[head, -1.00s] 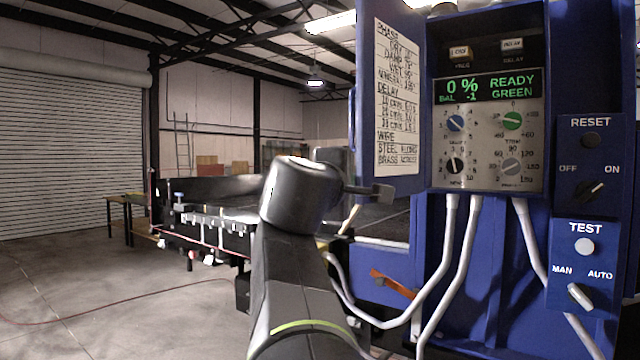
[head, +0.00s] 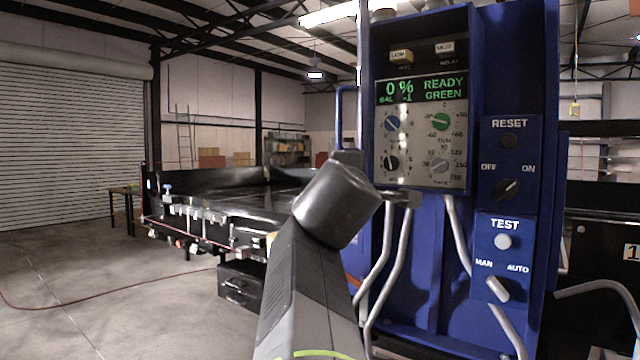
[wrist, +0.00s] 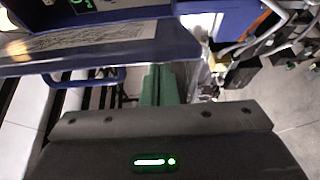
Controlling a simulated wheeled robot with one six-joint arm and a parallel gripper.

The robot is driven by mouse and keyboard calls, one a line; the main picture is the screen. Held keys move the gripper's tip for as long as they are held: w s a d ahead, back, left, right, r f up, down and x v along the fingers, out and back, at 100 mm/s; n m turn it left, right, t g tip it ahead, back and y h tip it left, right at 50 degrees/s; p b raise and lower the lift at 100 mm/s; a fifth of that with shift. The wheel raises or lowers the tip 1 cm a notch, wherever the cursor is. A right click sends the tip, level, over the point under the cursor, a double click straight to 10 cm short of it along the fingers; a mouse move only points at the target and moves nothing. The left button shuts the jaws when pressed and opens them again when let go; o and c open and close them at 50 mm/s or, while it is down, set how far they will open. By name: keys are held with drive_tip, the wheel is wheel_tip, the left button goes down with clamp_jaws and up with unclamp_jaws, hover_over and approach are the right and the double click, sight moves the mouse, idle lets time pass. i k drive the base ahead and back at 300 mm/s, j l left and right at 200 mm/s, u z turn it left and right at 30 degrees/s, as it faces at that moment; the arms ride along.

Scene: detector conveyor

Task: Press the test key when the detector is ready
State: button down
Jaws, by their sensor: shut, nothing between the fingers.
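The blue detector cabinet (head: 461,260) stands right of centre in the head view. Its green display (head: 422,90) reads 0 %, BAL -1, READY, GREEN. The white round test key (head: 502,241) is on the lower right box under the word TEST, uncovered. The test key is not visible in that view.
The dark reset key (head: 508,141) and OFF/ON knob (head: 507,189) are above the test key. The MAN/AUTO selector (head: 497,288) is just below it. Grey conduits (head: 395,265) run down the cabinet front. A blue panel with a printed chart (wrist: 95,40) crosses the wrist view.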

sight(502, 241)
drive_tip(key=l+u, duration=0.2)
drive_tip(key=l, duration=0.95)
drive_tip(key=i+l, duration=0.15)
drive_tip(key=l, duration=0.2)
drive_tip(key=k+l, duration=0.25)
drive_tip(key=i+j, duration=0.25)
drive_tip(key=k, duration=0.1)
drive_tip(key=k+l, duration=0.2)
drive_tip(key=l, duration=0.15)
drive_tip(key=i+j, duration=0.1)
drive_tip(key=j, duration=0.15)
drive_tip(key=i+j, duration=0.1)
drive_tip(key=j, duration=0.1)
